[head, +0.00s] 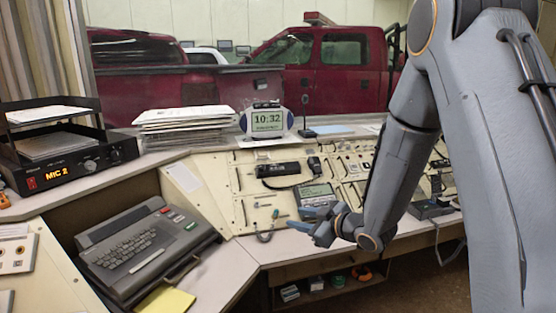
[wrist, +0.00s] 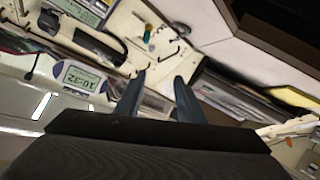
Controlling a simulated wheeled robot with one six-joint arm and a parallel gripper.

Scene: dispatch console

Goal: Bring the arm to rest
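My arm comes down from the upper right of the head view and bends at its elbow. My gripper (head: 298,218) is in front of the sloped console panel, its fingers pointing left. In the wrist view my gripper (wrist: 158,77) shows two dark fingers standing apart, with only background between them. It is open and empty. Whether the fingers touch the panel cannot be told, but they seem to be above it. A grey handheld device (head: 318,195) lies on the panel just behind the gripper.
The console panel (head: 215,180) carries a handset (head: 277,169) and switches. A clock (head: 266,122) and a paper stack (head: 184,127) stand on the ledge behind. A keyboard unit (head: 145,247) and a radio (head: 70,162) are at left. The desk front edge runs below the gripper.

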